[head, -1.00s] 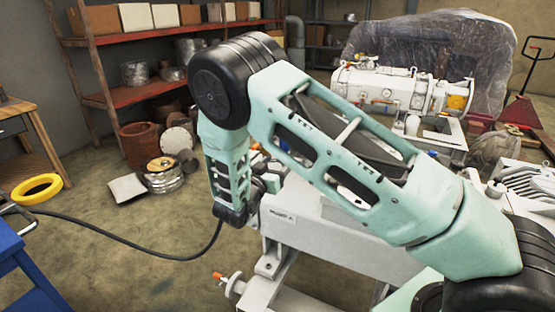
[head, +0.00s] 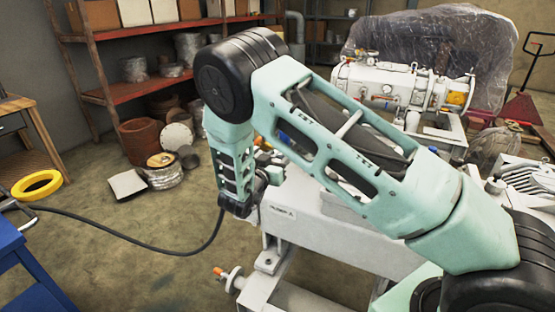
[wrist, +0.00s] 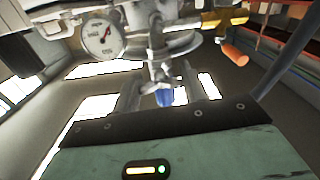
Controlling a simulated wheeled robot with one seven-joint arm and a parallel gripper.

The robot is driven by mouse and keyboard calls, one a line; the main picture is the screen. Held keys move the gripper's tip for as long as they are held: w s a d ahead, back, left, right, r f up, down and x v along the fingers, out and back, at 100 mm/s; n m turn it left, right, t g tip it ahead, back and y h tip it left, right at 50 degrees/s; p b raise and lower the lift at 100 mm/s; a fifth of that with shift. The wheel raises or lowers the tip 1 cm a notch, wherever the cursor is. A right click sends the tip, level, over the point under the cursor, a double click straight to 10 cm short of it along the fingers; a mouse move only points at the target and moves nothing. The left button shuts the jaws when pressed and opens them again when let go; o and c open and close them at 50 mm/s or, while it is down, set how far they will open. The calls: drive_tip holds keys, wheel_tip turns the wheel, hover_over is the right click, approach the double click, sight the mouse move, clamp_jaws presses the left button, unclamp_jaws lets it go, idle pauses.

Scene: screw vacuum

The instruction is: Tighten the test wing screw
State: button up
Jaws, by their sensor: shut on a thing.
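In the wrist view, my gripper (wrist: 159,82) reaches up with its two grey fingers on either side of a small metal fitting under the pipework. The wing screw (wrist: 165,97) appears to be the small blue-ended part between the fingers, and my gripper is shut on it. The exact contact at the fingertips is blurred.
A round dial gauge (wrist: 101,36) hangs left of my fingers, and an orange-handled valve (wrist: 235,53) is to the right. The white machine (head: 330,228) stands below my arm. A black cable (head: 130,238) crosses the floor.

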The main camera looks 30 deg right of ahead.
drive_tip(key=m+b, duration=0.1)
drive_tip(key=b, duration=0.1)
drive_tip(key=m+b, duration=0.1)
drive_tip(key=m, duration=0.1)
drive_tip(key=m+b, duration=0.1)
drive_tip(key=b, duration=0.1)
drive_tip(key=shift+f+m+b, duration=0.25)
drive_tip(key=shift+m+b, duration=0.05)
drive_tip(key=shift+r+m+b, duration=0.15)
drive_tip(key=shift+m+b, duration=0.85)
drive_tip(key=shift+b, duration=0.15)
drive_tip(key=shift+r, duration=0.1)
drive_tip(key=shift+a, duration=0.1)
drive_tip(key=o, duration=1)
drive_tip(key=b+v, duration=0.2)
drive_tip(key=v, duration=1.5)
drive_tip(key=shift+s, duration=0.15)
drive_tip(key=shift+a, duration=0.15)
